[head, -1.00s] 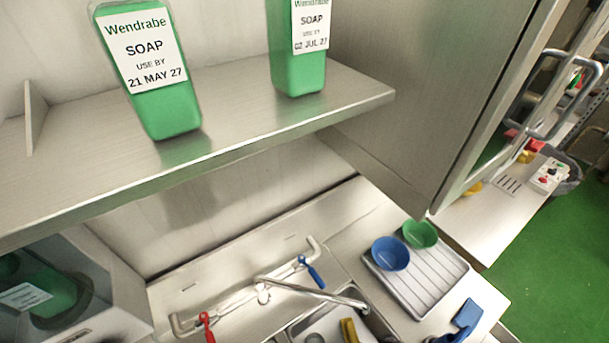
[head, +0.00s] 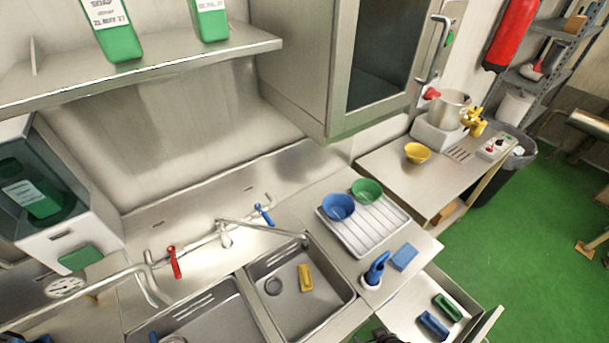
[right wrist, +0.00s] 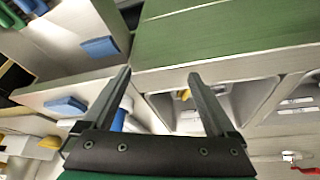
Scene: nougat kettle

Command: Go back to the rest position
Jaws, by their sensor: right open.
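My right gripper (right wrist: 159,74) shows in the right wrist view with its two dark fingers spread wide apart. It is open, and nothing is between the fingers. In the head view only a small dark part of it appears at the bottom edge, near the open drawer, and its fingertips cannot be made out there. A broad green-tinted surface (right wrist: 235,45) lies beyond the fingers in the wrist view. I cannot make out my left gripper in either view.
The double sink (head: 330,318) holds a yellow block (head: 305,278). A white drainer (head: 345,245) carries a blue bowl (head: 338,207) and a green bowl (head: 367,191). An open drawer (head: 392,312) juts out at lower right. The soap shelf (head: 160,75) hangs at upper left. Green floor lies clear at right.

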